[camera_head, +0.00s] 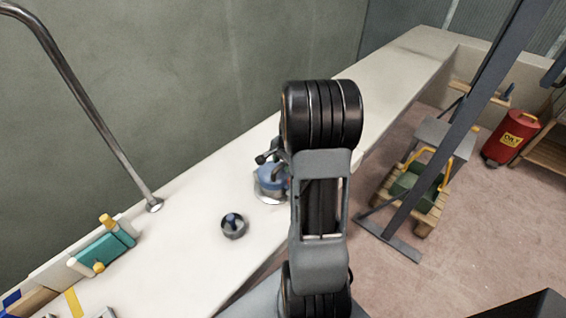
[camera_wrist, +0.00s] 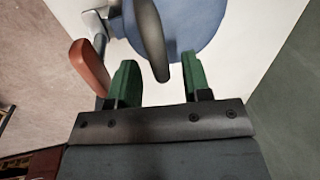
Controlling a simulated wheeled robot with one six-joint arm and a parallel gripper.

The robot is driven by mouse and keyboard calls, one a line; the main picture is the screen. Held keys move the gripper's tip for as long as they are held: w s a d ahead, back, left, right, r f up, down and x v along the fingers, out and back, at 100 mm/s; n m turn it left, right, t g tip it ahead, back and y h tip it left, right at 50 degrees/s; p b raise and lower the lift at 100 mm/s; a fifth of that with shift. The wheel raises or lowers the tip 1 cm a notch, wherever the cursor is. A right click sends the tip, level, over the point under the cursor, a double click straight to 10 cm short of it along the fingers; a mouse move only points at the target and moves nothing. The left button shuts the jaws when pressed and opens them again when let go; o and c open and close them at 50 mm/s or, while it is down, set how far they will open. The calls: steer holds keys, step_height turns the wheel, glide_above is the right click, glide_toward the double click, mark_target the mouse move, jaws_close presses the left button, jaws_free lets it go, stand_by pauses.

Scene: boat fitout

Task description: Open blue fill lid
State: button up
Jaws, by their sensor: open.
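The blue fill lid (camera_head: 271,175) sits on the white deck in the head view, partly hidden behind my arm. It fills the upper middle of the wrist view as a blue disc (camera_wrist: 205,22). A dark bar-like handle (camera_wrist: 148,35) on it reaches down between my fingers. My gripper (camera_wrist: 160,78) is open, with one green finger on each side of the handle's end. The handle's end looks nearer the right finger; I cannot tell whether they touch. The fingers are hidden in the head view.
A red lever (camera_wrist: 90,68) is close to the left finger. A metal rail (camera_head: 85,98) and a teal block (camera_head: 103,251) are at left. A dark post (camera_head: 455,135) stands at right.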

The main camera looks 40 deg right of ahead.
steer(key=shift+c, duration=0.3)
jaws_close()
stand_by(0.3)
